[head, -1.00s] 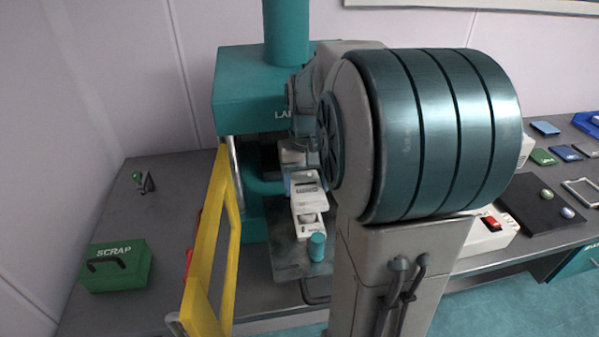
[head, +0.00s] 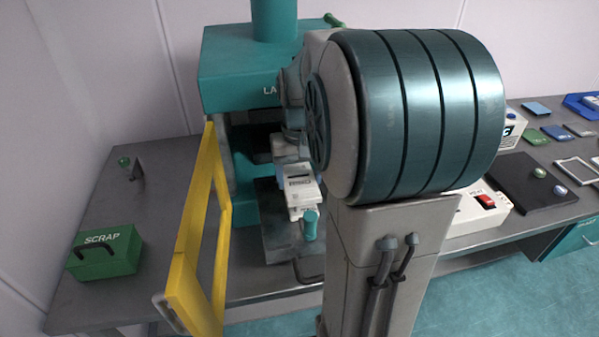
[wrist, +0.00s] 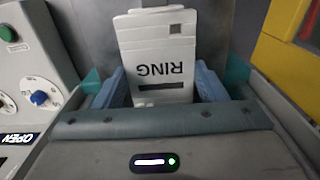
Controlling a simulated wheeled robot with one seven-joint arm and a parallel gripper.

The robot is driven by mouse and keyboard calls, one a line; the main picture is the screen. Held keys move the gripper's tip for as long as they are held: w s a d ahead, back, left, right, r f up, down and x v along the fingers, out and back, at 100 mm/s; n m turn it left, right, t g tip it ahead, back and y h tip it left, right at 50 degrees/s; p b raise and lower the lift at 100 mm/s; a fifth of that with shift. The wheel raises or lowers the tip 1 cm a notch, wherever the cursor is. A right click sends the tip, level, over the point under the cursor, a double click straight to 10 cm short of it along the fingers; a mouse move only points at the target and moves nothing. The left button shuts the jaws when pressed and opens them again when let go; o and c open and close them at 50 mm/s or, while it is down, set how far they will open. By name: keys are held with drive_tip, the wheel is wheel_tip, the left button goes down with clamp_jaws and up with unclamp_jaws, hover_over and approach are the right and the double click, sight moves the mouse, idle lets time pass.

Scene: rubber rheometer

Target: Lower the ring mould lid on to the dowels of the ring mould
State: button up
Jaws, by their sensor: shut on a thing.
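The ring mould lid (head: 301,188) is a white plate with dark lettering. In the wrist view the lid (wrist: 157,45) shows an upside-down RING label and lies between the blue fingers of my gripper (wrist: 166,84). My gripper is shut on it; in the head view my arm hides most of the gripper. The ring mould (head: 304,211) is the white block just below the lid, on the dark metal plate of the press. The lid covers most of it. The dowels are hidden, and I cannot tell whether lid and mould touch.
The teal press (head: 240,75) rises behind the mould. Its yellow guard frame (head: 190,235) stands open at the left. A teal knob (head: 310,226) is at the plate's front. A green SCRAP box (head: 108,252) sits at the left. A control panel (wrist: 30,85) is left in the wrist view.

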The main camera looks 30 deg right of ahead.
drive_tip(key=shift+f, duration=0.5)
drive_tip(key=shift+f+b, duration=0.7)
idle(0.6)
drive_tip(key=o, duration=1.3)
wheel_tip(320, 180, up, 14)
drive_tip(key=shift+f, duration=0.1)
